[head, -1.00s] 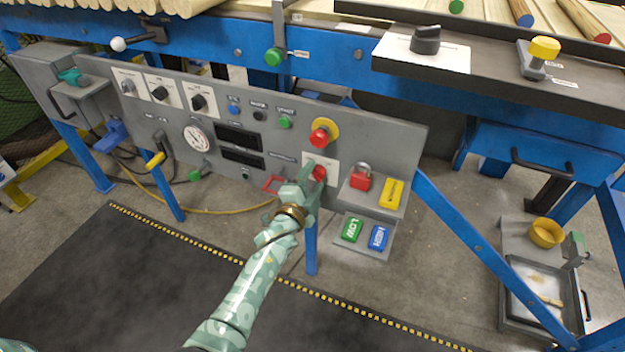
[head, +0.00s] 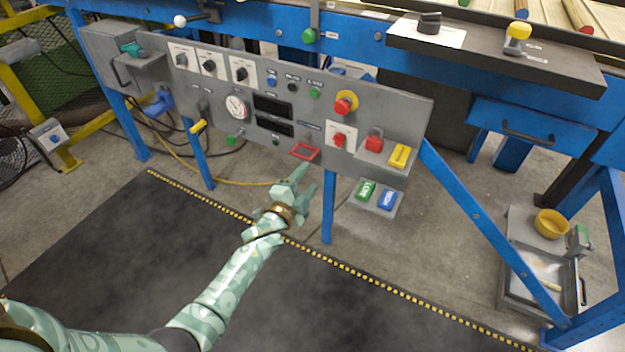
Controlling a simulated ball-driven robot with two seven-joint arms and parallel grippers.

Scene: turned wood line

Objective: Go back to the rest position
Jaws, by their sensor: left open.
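My left gripper (head: 303,186) is open and empty in the head view. It is in front of and below the grey control panel (head: 215,119), apart from it, with the black floor mat (head: 180,255) behind the arm. A red rotary switch (head: 338,140) on a white plate sits on the panel above and right of the gripper. My right gripper is not in view.
A blue leg (head: 328,210) stands right of the gripper. The mat is clear.

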